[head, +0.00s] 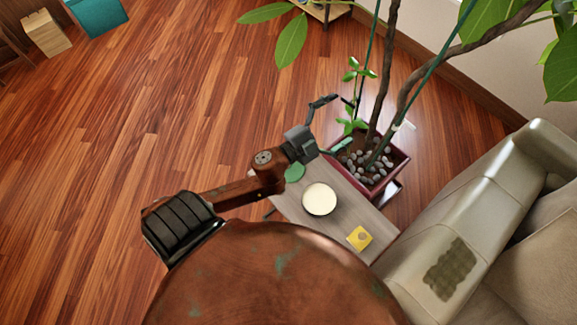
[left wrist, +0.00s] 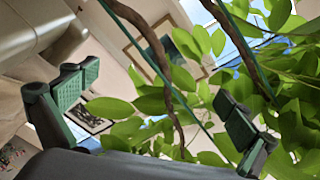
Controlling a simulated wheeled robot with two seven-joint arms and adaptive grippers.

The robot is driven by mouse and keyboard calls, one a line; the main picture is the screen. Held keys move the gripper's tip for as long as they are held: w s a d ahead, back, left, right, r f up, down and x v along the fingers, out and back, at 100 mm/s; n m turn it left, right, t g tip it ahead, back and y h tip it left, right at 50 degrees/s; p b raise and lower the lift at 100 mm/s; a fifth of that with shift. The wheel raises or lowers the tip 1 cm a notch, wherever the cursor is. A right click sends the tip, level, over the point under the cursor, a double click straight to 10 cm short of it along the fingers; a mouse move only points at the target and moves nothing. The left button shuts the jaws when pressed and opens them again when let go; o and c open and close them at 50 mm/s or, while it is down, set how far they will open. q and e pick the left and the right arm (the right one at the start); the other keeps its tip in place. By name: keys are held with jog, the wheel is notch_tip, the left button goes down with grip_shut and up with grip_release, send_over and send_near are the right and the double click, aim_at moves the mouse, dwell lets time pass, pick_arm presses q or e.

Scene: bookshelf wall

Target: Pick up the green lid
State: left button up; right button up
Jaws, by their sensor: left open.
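A green round thing, which looks like the green lid (head: 295,173), lies flat on the small grey-brown table (head: 288,204) in the head view. My left wrist hides part of it. My left gripper (head: 342,121) is open and empty, its fingers spread beyond the table's far end, beside the potted plant. The lid does not show in that view. My right gripper is in neither view.
A cream round dish (head: 319,199) and a yellow square item (head: 359,238) are on the table. A plant in a dark red pot (head: 396,173) stands at its far end, close to my gripper. A beige sofa (head: 470,205) is at right.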

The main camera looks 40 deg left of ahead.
pick_arm(q)
jog(key=s+d+r+m+g+h, duration=0.1)
jog(key=s+d+m+g+h, duration=0.15)
jog(key=d+m+h, duration=0.35)
jog(key=s+d+m+g+h, duration=0.1)
jog(key=d+m+g+h, duration=0.3)
jog(key=d+m, duration=0.35)
jog(key=m+g+y, duration=0.9)
jog(key=g+y, duration=0.3)
jog(key=y, duration=0.2)
send_near(296, 171)
jog(key=a, duration=0.1)
jog(key=s+a, duration=0.1)
jog(key=a, duration=0.1)
jog(key=shift+n, duration=0.25)
jog(key=shift+a+f, duration=0.25)
jog(key=shift+f, duration=0.05)
notch_tip(296, 171, down, 7)
jog(key=shift+s+f+b, duration=0.1)
jog(key=shift+b, duration=0.75)
jog(key=shift+c, duration=0.7)
